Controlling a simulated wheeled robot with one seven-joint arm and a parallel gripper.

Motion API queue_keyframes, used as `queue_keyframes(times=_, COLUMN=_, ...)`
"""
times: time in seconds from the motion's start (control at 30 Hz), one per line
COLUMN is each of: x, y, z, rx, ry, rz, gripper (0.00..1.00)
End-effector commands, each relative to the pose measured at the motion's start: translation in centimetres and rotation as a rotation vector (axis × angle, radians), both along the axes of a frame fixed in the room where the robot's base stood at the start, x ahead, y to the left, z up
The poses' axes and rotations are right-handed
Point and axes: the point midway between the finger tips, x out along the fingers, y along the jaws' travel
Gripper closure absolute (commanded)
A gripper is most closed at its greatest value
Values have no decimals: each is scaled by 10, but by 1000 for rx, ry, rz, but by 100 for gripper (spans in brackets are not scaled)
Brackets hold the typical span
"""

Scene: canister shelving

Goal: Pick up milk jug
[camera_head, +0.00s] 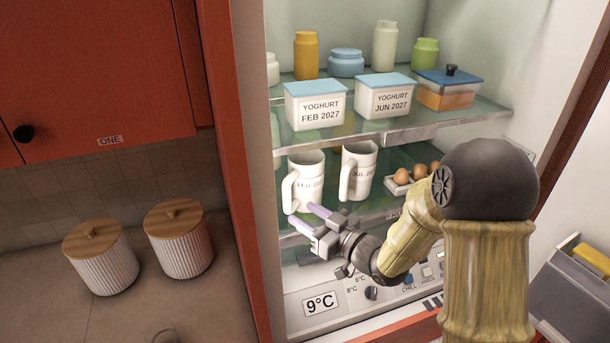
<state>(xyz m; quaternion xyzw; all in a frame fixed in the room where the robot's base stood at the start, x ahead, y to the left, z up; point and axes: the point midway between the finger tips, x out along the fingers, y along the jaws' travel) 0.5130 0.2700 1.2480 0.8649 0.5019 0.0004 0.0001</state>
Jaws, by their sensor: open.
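Two white jugs stand on the middle fridge shelf. The left jug (309,176) has a label that seems to read FEB 2027, and its handle is on its left side. The right jug (361,168) has a label starting JUL, cut off by the curve of its side, and its handle is also on the left. My gripper (300,214) is open and empty, with its two pale purple fingers pointing left at the bottom of the left jug. Its fingers overlap the jug's base in this view; I cannot tell whether they touch it.
Brown eggs in a white holder (397,187) sit right of the jugs. A glass shelf above carries two yoghurt tubs (316,110), an orange-filled container (446,93) and several jars. The fridge control panel (345,298) is below. Two ribbed canisters (180,245) stand on the counter.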

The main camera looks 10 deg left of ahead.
Motion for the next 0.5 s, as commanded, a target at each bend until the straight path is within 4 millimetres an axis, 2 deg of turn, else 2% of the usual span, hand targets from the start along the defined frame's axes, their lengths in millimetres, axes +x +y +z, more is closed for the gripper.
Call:
queue_keyframes(times=0.1, x=9, y=19, z=3, rx=-1, ry=3, rz=4, gripper=55)
queue_keyframes(times=0.2, x=14, y=27, z=2, rx=0, ry=1, rz=1, gripper=55)
queue_keyframes(times=0.5, x=16, y=29, z=0, rx=0, ry=1, rz=0, gripper=55)
